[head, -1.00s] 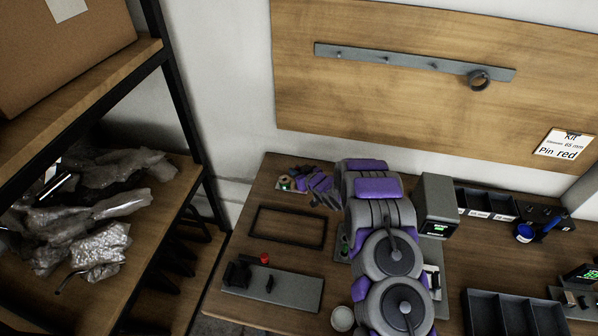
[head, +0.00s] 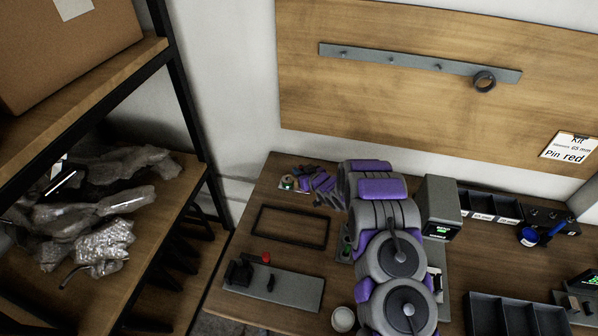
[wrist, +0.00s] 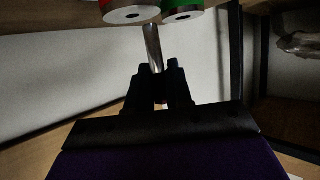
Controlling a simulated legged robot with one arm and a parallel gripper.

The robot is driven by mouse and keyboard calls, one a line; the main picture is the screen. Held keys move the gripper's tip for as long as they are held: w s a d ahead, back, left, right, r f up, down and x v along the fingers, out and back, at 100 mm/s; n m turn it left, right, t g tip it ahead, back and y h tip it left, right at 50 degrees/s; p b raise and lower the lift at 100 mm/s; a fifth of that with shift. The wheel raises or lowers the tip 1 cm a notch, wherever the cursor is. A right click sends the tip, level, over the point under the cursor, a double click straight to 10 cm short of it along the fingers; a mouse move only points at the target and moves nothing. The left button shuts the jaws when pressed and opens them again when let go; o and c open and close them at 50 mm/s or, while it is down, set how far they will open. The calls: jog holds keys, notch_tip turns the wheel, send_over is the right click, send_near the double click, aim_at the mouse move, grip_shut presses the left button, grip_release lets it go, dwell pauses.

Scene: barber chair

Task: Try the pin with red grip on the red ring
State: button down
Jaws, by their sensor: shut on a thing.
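In the wrist view my gripper (wrist: 160,82) is shut on a bright metal pin (wrist: 153,48), whose shaft points up and away from the fingers. The pin's grip is mostly hidden between the fingers, so its colour is unclear. The red ring (wrist: 130,13) is just beyond the pin's tip, slightly to the left, with a small hole in its pale end face. The tip is close below the rings; I cannot tell whether it touches. In the head view my gripper (head: 307,181) is small at the table's back left, beside the rings.
A green ring (wrist: 182,12) sits right of the red one. On the table (head: 238,240) are an empty dark frame (head: 262,240), a grey plate with a red-knobbed clamp (head: 240,272), a grey display box (head: 440,208) and black trays (head: 500,315). A shelf (head: 110,285) stands left.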

jog(key=shift+d, duration=0.35)
jog(key=shift+a+f, duration=0.1)
jog(key=shift+a+f, duration=0.15)
jog(key=shift+a, duration=0.25)
jog(key=shift+d+f, duration=0.2)
jog(key=shift+d, duration=0.15)
jog(key=shift+a+f, duration=0.1)
jog(key=shift+a, duration=0.05)
dwell(0.5)
jog(key=shift+r+p, duration=1.15)
jog(key=shift+r, duration=1.9)
